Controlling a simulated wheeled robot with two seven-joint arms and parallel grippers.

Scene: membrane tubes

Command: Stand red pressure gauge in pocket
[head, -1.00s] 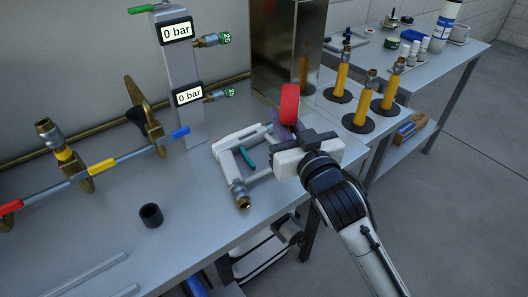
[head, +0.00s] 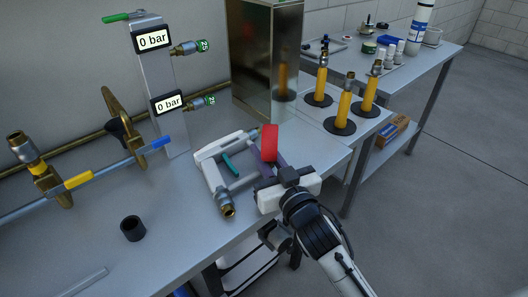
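The red pressure gauge (head: 269,142) shows as an upright red disc seen nearly edge-on. It is at the fingertips of my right gripper (head: 274,164), which appears shut on its lower part; the grip itself is partly hidden. The gauge is low over the right end of the bench, just right of a white frame-like fixture (head: 207,154). I cannot tell whether its lower end touches anything. No pocket can be made out clearly. My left gripper is out of view.
The white fixture carries a teal handle (head: 230,165) and a brass fitting (head: 226,207). A tall metal box (head: 262,60) stands behind. Several yellow tubes on black bases (head: 344,106) stand to the right. A black cup (head: 133,229) stands front left; bench around it is clear.

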